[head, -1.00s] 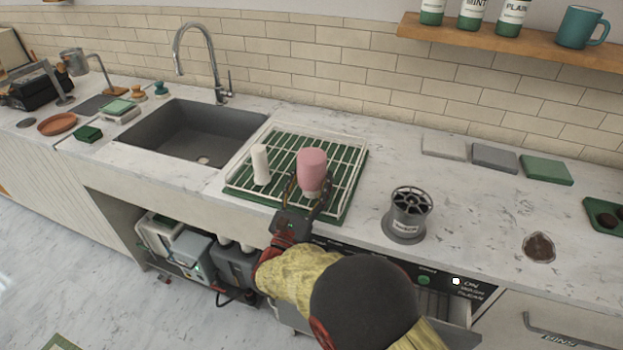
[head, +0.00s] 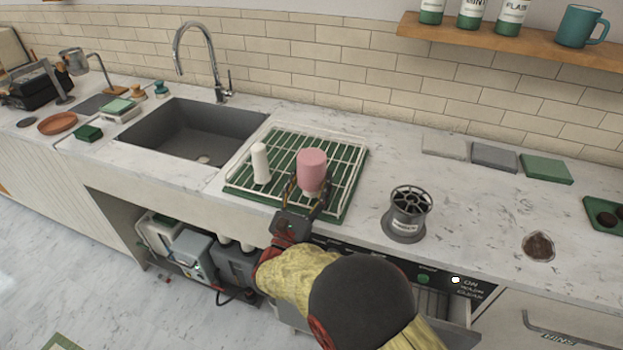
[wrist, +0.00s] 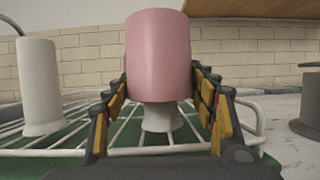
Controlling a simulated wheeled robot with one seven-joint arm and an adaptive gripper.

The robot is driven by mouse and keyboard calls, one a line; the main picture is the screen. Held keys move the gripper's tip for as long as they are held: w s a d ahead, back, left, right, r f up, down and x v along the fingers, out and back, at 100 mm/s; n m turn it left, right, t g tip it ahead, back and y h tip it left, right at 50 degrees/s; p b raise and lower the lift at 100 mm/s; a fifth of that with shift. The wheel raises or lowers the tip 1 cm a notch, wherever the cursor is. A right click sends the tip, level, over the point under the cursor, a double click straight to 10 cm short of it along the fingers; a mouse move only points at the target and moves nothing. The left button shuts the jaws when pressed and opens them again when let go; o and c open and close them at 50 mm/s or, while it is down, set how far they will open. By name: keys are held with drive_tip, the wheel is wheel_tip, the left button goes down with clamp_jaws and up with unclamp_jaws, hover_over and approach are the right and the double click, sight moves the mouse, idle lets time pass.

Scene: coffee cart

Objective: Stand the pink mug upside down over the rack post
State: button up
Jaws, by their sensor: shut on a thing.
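The pink mug (head: 312,164) is over the right part of the drying rack (head: 343,198). In the wrist view the mug (wrist: 159,55) looks upright along its axis, closed end up, with no handle showing. Directly below it is the white flared foot of a rack post (wrist: 161,118); the mug hides the upper post. The mug's lower edge is a little above the foot. My gripper (wrist: 161,82) is shut on the mug, one finger on each side. It also shows in the head view (head: 308,189), reaching in from the front.
A second white post (head: 260,163) stands bare on the rack, left of the mug. A grey slotted holder (head: 408,214) stands right of the rack. The sink (head: 190,135) is to the left. The wooden shelf (head: 500,46) hangs above the counter at the right.

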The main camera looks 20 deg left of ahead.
drive_tip(key=shift+s+f, duration=0.1)
drive_tip(key=shift+f, duration=0.4)
drive_tip(key=o, duration=1.1)
drive_tip(key=shift+c, duration=0.2)
drive_tip(key=o, duration=0.4)
drive_tip(key=shift+d+f, duration=0.1)
drive_tip(key=shift+f, duration=0.15)
drive_tip(key=shift+o, duration=0.2)
drive_tip(key=shift+f, duration=0.1)
drive_tip(key=r+v, duration=0.1)
drive_tip(key=v, duration=1)
drive_tip(key=shift+s+a, duration=0.3)
drive_tip(key=shift+s, duration=0.2)
